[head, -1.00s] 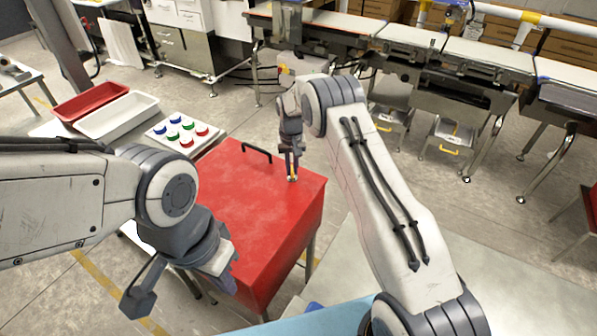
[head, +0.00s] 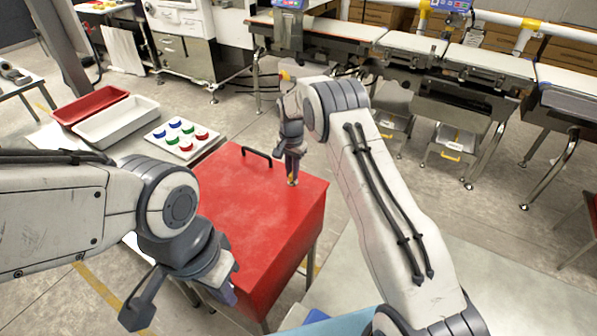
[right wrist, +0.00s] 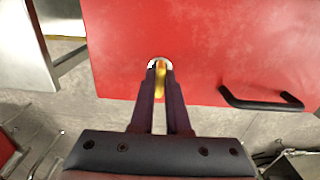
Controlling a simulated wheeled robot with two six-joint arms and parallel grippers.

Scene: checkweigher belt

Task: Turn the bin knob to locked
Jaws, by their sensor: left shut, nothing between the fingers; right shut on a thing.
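The red bin (head: 262,215) stands in the middle of the head view, with a black handle (head: 257,156) on its lid. The knob (right wrist: 160,82) is yellow on a pale round base near the lid's edge in the right wrist view. My right gripper (head: 292,180) points down at the lid and is shut on the knob; its fingers (right wrist: 160,76) stand on both sides of the yellow part. The fingers hide part of the knob, and I see no lock marking. My left gripper (head: 228,292) is shut and empty, low beside the bin's left side.
A red tray (head: 90,103), a white tray (head: 118,122) and a white board (head: 183,138) with several coloured pieces lie on a table left of the bin. Conveyor belts (head: 410,45) run along the back. Open floor lies between.

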